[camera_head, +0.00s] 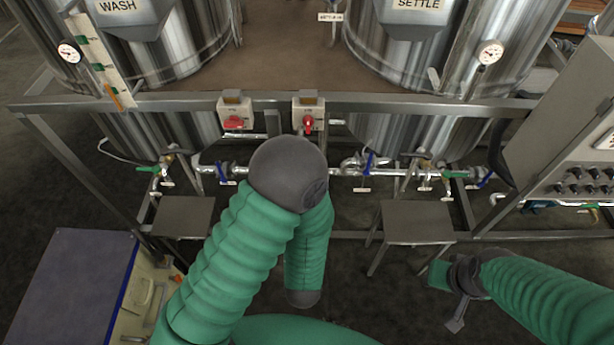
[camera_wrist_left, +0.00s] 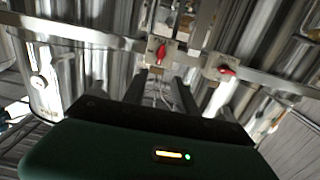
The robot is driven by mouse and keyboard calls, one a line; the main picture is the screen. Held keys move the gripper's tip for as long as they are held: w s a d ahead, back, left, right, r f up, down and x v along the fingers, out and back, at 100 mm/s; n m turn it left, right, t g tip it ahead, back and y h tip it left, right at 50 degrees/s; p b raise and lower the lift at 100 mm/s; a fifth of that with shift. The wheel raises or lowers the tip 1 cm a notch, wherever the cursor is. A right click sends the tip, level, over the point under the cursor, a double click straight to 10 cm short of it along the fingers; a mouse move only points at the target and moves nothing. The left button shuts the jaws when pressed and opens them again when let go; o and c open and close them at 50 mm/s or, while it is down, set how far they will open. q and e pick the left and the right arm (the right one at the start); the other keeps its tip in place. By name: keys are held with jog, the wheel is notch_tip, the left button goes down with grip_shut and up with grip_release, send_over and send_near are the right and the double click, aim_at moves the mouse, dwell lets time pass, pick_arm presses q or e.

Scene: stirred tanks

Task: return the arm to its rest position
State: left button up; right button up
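My left arm (camera_head: 235,265) comes in from the lower left. It rises to a dark rounded elbow joint (camera_head: 287,172) in front of the frame, and a green segment hangs down behind it. My left gripper cannot be made out in the head view. In the left wrist view its two dark fingers (camera_wrist_left: 161,92) stand apart with nothing visible between them. My right arm (camera_head: 545,290) reaches in from the lower right. Its gripper (camera_head: 455,300) is over the dark floor, apart from the right step; its finger opening is unclear.
Two steel tanks, wash (camera_head: 165,45) and settle (camera_head: 450,50), stand in a grey frame (camera_head: 400,104). Red-handled switch boxes (camera_head: 234,112) (camera_head: 309,113) sit on its rail near my elbow. Grey steps (camera_head: 183,217) (camera_head: 416,222), a control panel (camera_head: 575,150) and a purple-topped cabinet (camera_head: 72,285) stand around.

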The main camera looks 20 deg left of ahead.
pick_arm(q)
jog(key=shift+s+a, duration=0.15)
jog(key=shift+s, duration=0.15)
jog(key=shift+w+f, duration=0.1)
notch_tip(320, 180, down, 5)
jog(key=w+m+g+h, duration=0.1)
jog(key=g+h, duration=0.4)
jog(key=g, duration=0.2)
jog(key=s+a+m+g, duration=0.1)
jog(key=s+a+g, duration=0.1)
jog(key=s, duration=0.4)
jog(key=s+a+r+m+g, duration=0.1)
jog(key=s+a+g, duration=0.2)
jog(key=s+g, duration=0.2)
jog(key=s, duration=0.2)
jog(key=shift+s+a+g, duration=0.25)
jog(key=shift+s+g, duration=0.05)
jog(key=shift+r, duration=0.1)
